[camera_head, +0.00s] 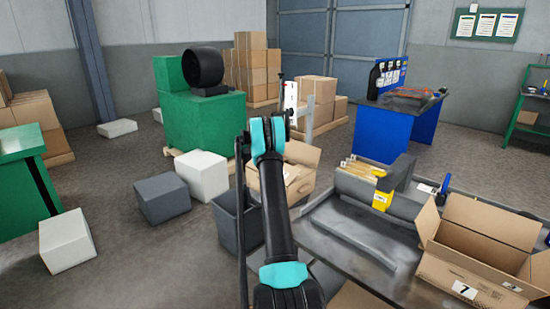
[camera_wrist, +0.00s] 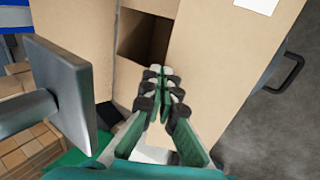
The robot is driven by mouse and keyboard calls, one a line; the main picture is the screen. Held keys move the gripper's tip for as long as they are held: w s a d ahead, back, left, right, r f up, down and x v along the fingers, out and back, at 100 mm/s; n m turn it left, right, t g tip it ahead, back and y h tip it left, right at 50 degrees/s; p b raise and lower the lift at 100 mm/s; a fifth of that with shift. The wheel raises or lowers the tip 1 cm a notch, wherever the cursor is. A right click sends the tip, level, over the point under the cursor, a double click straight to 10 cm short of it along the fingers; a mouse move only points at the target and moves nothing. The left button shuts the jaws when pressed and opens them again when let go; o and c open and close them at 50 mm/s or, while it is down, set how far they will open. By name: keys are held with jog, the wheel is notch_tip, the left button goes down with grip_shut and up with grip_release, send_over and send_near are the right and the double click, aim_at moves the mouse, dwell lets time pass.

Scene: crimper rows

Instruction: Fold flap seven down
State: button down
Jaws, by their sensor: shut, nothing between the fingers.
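A carton labelled 7 (camera_head: 440,272) stands open on the bench at the right in the head view, its flaps raised and spread. My gripper's end is hidden behind my arm in the head view. In the wrist view my gripper (camera_wrist: 163,77) is shut and empty, its fingertips in front of a dark opening between cardboard panels. A tall cardboard panel (camera_wrist: 225,60) with a white label fills the right of that opening. I cannot tell which carton this is, or whether the fingertips touch it.
Another open carton (camera_head: 303,155) stands beyond my arm. A dark grey bin (camera_head: 237,222) and loose blocks stand left of my arm. A grey plate on a rod (camera_wrist: 60,85) is close at left in the wrist view.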

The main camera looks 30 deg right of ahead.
jog(key=shift+r, duration=0.15)
jog(key=shift+r, duration=0.7)
